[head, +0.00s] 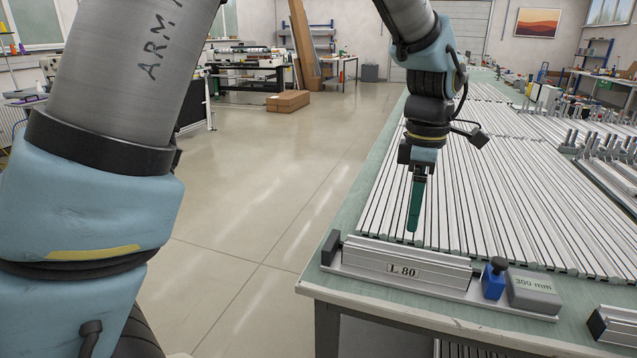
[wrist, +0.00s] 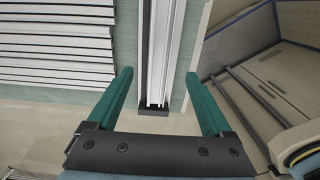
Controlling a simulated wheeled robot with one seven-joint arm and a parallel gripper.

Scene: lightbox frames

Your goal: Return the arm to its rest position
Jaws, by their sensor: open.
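My gripper (head: 412,228) hangs fingers down over the near end of the workbench in the head view, above or just behind the fixture marked L 80 (head: 402,269). Its green fingers overlap in that view. In the wrist view my gripper (wrist: 159,88) is open, its two green fingers wide apart with nothing held between them. A silver rail with a black end stop (wrist: 152,112) lies beyond the gap between the fingers. The exact height of the fingertips above the bench is hard to tell.
The workbench (head: 352,287) carries many parallel aluminium profiles (head: 500,200). A blue block with a black knob (head: 493,281) and a grey 300 mm block (head: 534,290) sit right of the L 80 fixture. Upright metal parts (head: 610,160) stand at right. Floor (head: 270,190) left of the bench is clear.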

